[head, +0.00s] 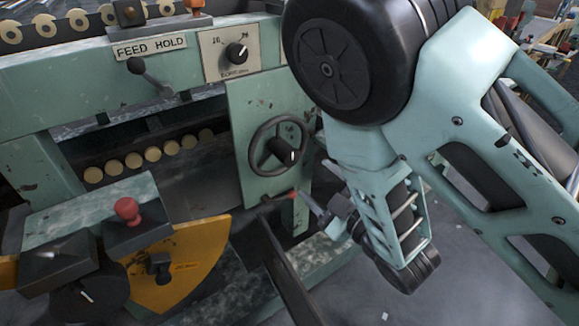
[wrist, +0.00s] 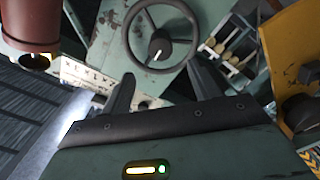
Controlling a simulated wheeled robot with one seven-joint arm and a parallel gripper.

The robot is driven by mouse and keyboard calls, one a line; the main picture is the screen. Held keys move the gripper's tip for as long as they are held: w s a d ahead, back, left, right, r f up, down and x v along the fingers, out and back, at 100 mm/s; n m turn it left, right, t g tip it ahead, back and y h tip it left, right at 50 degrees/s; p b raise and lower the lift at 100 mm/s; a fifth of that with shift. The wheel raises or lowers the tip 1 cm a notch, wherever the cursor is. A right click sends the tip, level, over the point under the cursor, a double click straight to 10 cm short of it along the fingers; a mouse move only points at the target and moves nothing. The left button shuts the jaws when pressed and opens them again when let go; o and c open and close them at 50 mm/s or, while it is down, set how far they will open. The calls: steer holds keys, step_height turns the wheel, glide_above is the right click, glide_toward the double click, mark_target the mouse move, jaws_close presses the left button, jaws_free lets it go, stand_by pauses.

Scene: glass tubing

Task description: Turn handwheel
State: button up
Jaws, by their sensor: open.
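The handwheel (head: 284,150) is a dark ring with a hub and a short knob, mounted on a pale green upright panel (head: 240,105). In the wrist view the handwheel (wrist: 159,46) fills the top middle, with its knob pointing towards me. My gripper (head: 323,192) is to the lower right of the wheel in the head view, apart from it. In the wrist view my gripper's fingers (wrist: 160,72) are spread and empty, with the wheel beyond and between their tips. No contact with the rim shows.
A "FEED HOLD" lever (head: 136,66) and a dial (head: 236,52) sit above the wheel. A red knob (head: 127,209) on a box and a yellow guard (head: 180,262) stand at lower left. A dark rail (head: 275,265) runs below the wheel. Grey floor lies at lower right.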

mark_target(293, 159)
steer(key=b+x, duration=0.5)
steer(key=x, duration=0.6)
steer(key=shift+a, duration=0.1)
steer(key=shift+s, duration=0.1)
jaws_close()
